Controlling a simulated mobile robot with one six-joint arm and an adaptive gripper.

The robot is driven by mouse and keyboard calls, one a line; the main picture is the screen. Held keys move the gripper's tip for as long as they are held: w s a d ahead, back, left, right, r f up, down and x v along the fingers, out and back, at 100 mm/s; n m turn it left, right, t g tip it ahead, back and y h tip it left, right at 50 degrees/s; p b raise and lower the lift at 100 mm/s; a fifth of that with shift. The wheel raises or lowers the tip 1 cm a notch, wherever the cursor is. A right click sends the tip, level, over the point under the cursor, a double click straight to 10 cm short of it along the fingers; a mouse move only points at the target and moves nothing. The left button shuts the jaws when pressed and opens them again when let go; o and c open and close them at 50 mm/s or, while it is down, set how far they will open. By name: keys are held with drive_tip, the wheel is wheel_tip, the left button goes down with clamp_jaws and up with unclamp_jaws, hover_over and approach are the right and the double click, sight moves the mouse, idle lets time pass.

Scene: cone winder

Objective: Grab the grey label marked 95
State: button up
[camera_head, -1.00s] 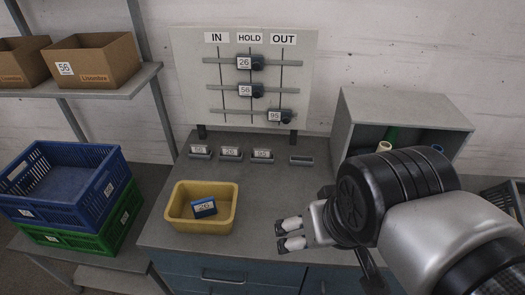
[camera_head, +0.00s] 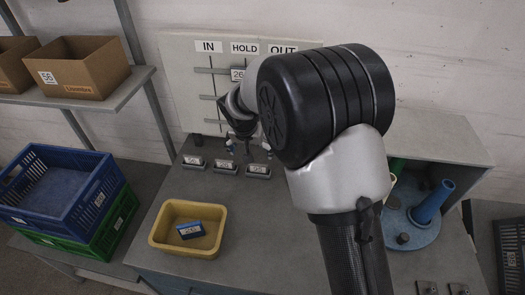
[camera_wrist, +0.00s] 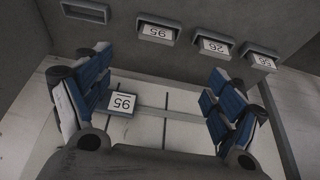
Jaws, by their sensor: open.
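The grey label marked 95 (camera_head: 257,170) sits at the right of a row of small holders on the bench top. In the wrist view, turned upside down, it shows (camera_wrist: 158,32) beyond my gripper. My gripper (camera_head: 247,148) is open and empty, just behind and above the holder row, in front of the board. In the wrist view the open fingers (camera_wrist: 160,95) stand apart with blue pads. A second 95 tag on the board (camera_wrist: 122,103) appears between them, nearer the left finger. My arm hides that tag in the head view.
Labels 26 (camera_head: 225,167) and 56 (camera_head: 193,162) sit left of the 95 label. An empty holder (camera_wrist: 86,11) is beside it. The board (camera_head: 178,75) rises behind. A yellow bin (camera_head: 160,237) with a blue item stands in front; a blue disc (camera_head: 405,238) lies right.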

drive_tip(key=b, duration=0.2)
approach(258, 166)
drive_tip(key=x, duration=0.4)
drive_tip(key=shift+w+a+f, duration=0.1)
drive_tip(key=shift+a+f, duration=0.25)
drive_tip(key=shift+a, duration=0.05)
drive_tip(key=x, duration=0.2)
drive_tip(key=b+x, duration=0.1)
drive_tip(key=x, duration=0.2)
drive_tip(key=shift+w+d+f, duration=0.2)
drive_tip(key=shift+d+f, duration=0.1)
drive_tip(key=shift+d, duration=0.15)
drive_tip(key=shift+c, duration=0.2)
drive_tip(key=c, duration=1.1)
